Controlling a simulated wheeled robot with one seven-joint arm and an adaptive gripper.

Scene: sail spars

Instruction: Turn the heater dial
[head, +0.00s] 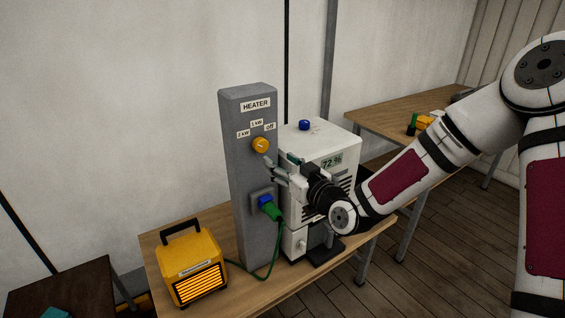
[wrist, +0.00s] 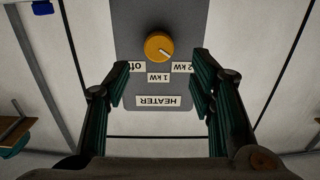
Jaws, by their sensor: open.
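The heater dial is a round orange knob (head: 260,145) on the front of a grey post (head: 248,180), under a HEATER sign and the labels 2 kW, 1 kW and off. In the wrist view the dial (wrist: 157,44) shows upside down with its labels. A small mark on it seems to point towards the 2 kW side. My gripper (head: 277,166) is open and empty, just below and to the right of the dial in the head view. In the wrist view its fingers (wrist: 160,68) stand apart on either side of the labels, and the dial appears beyond them, untouched as far as I can tell.
A yellow heater (head: 190,262) with a glowing orange grille stands on the wooden table. A green plug (head: 270,211) with a green cable sits in the post's socket. A white box (head: 325,145) reading 72% stands close beside the post, behind my gripper.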

